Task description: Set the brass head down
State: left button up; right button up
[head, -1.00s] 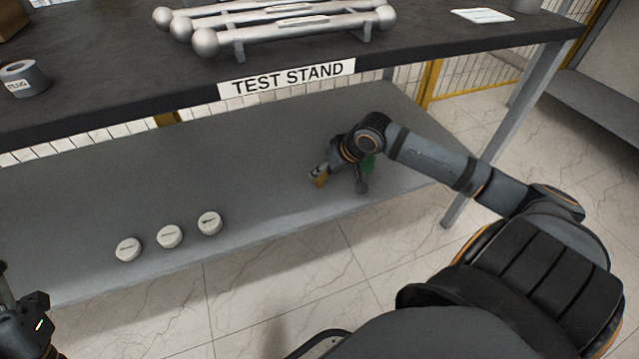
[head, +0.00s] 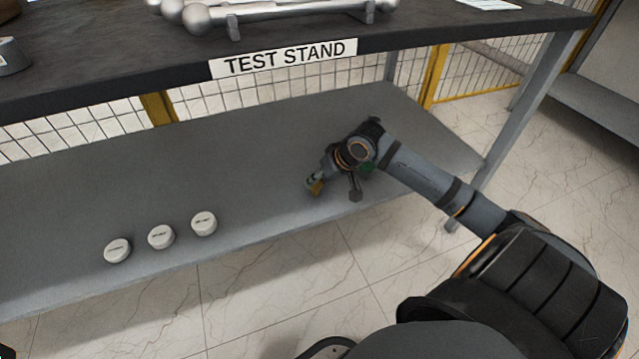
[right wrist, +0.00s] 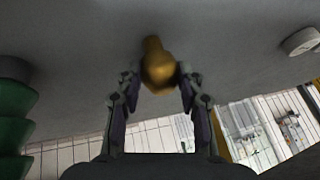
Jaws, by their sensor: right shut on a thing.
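The brass head (right wrist: 157,66) is a gold, rounded piece with a narrower neck, held between the fingertips of my right gripper (right wrist: 161,78) in the right wrist view. In the head view a small part of the brass head (head: 316,188) shows below my right gripper (head: 314,180), over the grey lower shelf (head: 255,170) near its front edge. I cannot tell whether the brass head touches the shelf. My right gripper is shut on it. My left gripper is not in view.
Three white round caps (head: 161,236) stand in a row left of the gripper on the shelf. A green ribbed thing (right wrist: 14,115) is close beside the gripper, mostly hidden by my arm in the head view. The TEST STAND tabletop (head: 120,82) overhangs the shelf. Shelf between caps and gripper is clear.

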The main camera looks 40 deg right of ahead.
jog(key=o, duration=1.3)
jog(key=shift+c, duration=0.2)
